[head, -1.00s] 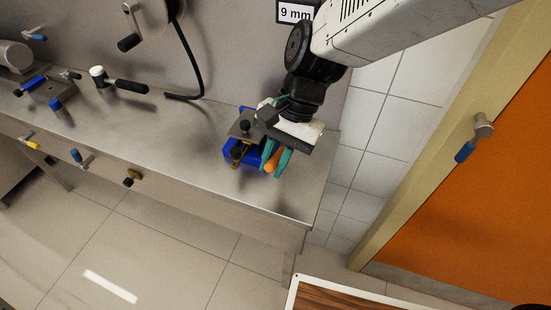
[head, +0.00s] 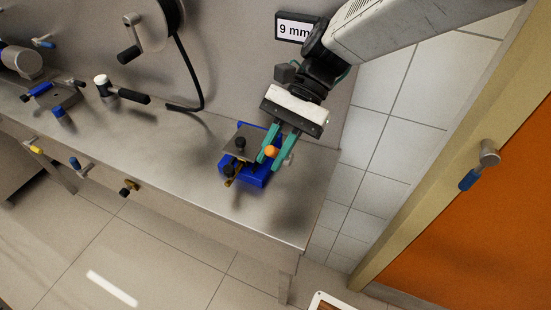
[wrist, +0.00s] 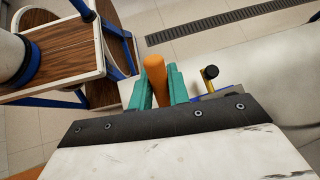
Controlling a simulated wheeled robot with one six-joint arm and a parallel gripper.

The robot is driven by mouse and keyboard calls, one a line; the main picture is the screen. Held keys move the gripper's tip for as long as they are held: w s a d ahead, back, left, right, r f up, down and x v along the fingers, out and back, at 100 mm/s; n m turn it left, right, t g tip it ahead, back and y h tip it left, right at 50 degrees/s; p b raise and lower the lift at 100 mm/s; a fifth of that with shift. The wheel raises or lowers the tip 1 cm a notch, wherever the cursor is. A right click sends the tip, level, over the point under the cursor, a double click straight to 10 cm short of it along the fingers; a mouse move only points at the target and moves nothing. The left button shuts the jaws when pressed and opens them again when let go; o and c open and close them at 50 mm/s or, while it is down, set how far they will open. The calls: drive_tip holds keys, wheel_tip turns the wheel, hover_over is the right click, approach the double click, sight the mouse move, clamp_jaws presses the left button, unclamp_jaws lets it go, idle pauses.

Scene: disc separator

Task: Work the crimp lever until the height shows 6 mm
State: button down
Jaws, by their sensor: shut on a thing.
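The crimp device, a blue base with a grey top plate and black knob (head: 240,160), stands near the right end of the steel bench. Its orange lever grip (head: 271,152) is between the teal fingers of my gripper (head: 273,150). In the wrist view the orange lever (wrist: 155,78) stands between both fingers (wrist: 156,90), which are shut on it. A black knob on a yellow stem (wrist: 210,74) shows just to the right. The height sign (head: 294,28) on the back panel reads 9 mm; my arm covers its right edge.
A hammer-like tool (head: 122,90) and a small blue-handled vise (head: 55,97) lie further left on the bench. A cable reel with crank (head: 155,28) is on the back panel, its black cable hanging down. An orange door (head: 490,220) is at right.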

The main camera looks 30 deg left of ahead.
sight(270, 149)
drive_tip(key=shift+w+r, duration=0.15)
drive_tip(key=shift+w, duration=0.05)
drive_tip(key=c, duration=1.4)
unclamp_jaws()
drive_tip(key=shift+o, duration=0.2)
drive_tip(key=shift+r, duration=0.15)
drive_tip(key=r, duration=0.3)
drive_tip(key=shift+s+d+r, duration=0.2)
drive_tip(key=shift+s+d, duration=0.1)
drive_tip(key=shift+s, duration=0.05)
drive_tip(key=s+d+r, duration=0.1)
drive_tip(key=s+d, duration=0.9)
drive_tip(key=s, duration=0.1)
drive_tip(key=shift+s, duration=0.15)
drive_tip(key=shift+r, duration=0.1)
